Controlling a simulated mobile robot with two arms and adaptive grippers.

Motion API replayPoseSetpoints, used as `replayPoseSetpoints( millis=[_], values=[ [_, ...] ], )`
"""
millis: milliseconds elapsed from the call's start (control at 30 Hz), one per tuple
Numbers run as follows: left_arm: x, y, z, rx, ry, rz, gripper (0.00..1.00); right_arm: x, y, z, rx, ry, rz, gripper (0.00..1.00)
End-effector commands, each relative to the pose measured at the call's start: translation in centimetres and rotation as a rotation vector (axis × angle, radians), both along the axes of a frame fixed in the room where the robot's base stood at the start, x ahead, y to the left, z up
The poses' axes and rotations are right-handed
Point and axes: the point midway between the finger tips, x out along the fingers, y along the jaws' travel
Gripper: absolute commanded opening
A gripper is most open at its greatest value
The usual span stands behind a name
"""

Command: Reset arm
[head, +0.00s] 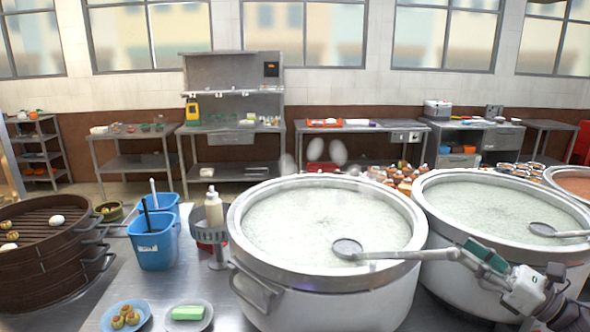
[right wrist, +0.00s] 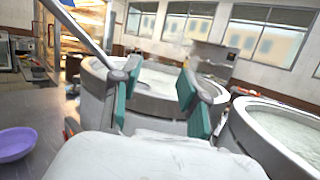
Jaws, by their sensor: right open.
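My right gripper (head: 474,262) is open at the right of the head view, beside the rim between the two large stockpots. In the right wrist view its two teal-padded fingers (right wrist: 158,92) stand apart with nothing held between them. A metal ladle (head: 347,248) rests in the near congee pot (head: 335,283), its handle reaching over the rim to close by my fingertips; whether they touch is unclear. In the right wrist view the ladle's handle (right wrist: 82,32) slants down from the upper left toward the left finger. My left gripper is not in view.
A second congee pot (head: 440,240) with its own ladle (head: 545,230) stands at right. Steamer baskets (head: 45,275), blue bins (head: 153,252), a bottle (head: 213,207) and small plates (head: 187,326) are at left. A purple bowl (right wrist: 15,145) shows in the right wrist view.

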Motion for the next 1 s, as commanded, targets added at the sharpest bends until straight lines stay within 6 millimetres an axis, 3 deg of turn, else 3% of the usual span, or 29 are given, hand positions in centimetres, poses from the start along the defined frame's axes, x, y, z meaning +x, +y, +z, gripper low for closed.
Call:
replayPoseSetpoints(
  millis=[133,267,367,533,700,933,967,1000],
  values=[
    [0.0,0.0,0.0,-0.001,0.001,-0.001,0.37,0.7,1.7,-5.3,0.524,0.336,-0.146,0.44],
    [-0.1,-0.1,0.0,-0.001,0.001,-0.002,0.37,-0.6,2.0,-11.5,1.0,0.638,-0.301,0.44],
    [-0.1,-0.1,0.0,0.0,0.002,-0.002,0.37,-3.4,2.7,-17.1,1.368,0.862,-0.446,0.44],
    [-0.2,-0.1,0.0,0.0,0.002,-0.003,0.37,-11.3,5.2,-25.7,1.929,1.169,-0.754,0.44],
    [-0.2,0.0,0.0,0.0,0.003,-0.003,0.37,-17.9,7.8,-29.6,2.24,1.307,-1.008,0.44],
    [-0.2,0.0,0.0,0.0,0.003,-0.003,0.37,-24.6,10.6,-31.7,2.478,1.383,-1.288,0.44],
    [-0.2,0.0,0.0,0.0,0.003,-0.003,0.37,-25.4,11.0,-31.8,-2.485,-1.379,1.314,0.44],
    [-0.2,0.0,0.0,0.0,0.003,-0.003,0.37,-26.3,11.4,-32.0,-2.443,-1.346,1.32,0.44]
  ],
)
